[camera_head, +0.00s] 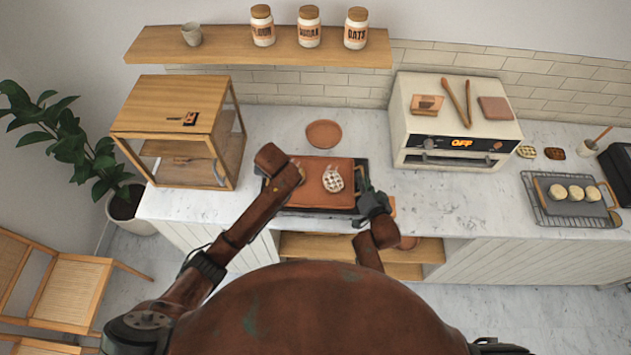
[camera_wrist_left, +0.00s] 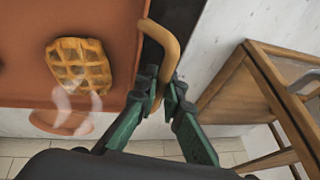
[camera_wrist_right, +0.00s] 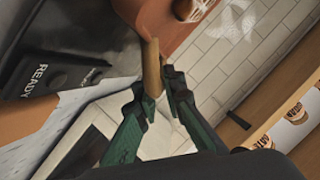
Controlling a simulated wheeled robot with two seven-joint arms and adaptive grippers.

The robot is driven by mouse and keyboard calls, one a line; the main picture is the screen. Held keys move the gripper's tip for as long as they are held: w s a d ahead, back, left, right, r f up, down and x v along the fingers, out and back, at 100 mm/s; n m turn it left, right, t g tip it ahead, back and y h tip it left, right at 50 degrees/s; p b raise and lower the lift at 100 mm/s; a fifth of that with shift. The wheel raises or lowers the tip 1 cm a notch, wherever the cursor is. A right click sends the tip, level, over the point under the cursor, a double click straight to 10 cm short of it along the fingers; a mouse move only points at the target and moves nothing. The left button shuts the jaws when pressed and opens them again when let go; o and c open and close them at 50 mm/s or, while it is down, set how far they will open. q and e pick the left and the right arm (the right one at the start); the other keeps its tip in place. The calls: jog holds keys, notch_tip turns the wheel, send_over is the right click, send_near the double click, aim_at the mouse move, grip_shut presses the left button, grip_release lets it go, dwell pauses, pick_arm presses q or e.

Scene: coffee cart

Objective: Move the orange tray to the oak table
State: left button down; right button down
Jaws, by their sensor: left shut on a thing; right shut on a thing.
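The orange tray (camera_head: 318,196) is in the middle of the head view, over a dark appliance (camera_head: 362,180) at the counter's front. A waffle (camera_head: 333,182) sits on the tray and also shows in the left wrist view (camera_wrist_left: 78,68). My left gripper (camera_wrist_left: 158,92) is shut on a curved wooden handle (camera_wrist_left: 168,40) at one side of the tray. My right gripper (camera_wrist_right: 161,88) is shut on another wooden handle (camera_wrist_right: 153,66) at the opposite side. In the head view my left arm hides part of the tray. I cannot tell whether the tray touches the appliance.
A wooden display case (camera_head: 178,118) stands left, and an oven (camera_head: 450,125) right. A round terracotta plate (camera_head: 324,133) lies behind the tray. A grey tray of buns (camera_head: 572,208) is far right. A wooden chair (camera_head: 70,285) and a plant (camera_head: 75,145) are left.

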pick_arm(q)
jog(key=shift+r, duration=0.2)
pick_arm(e)
jog(key=shift+r, duration=0.2)
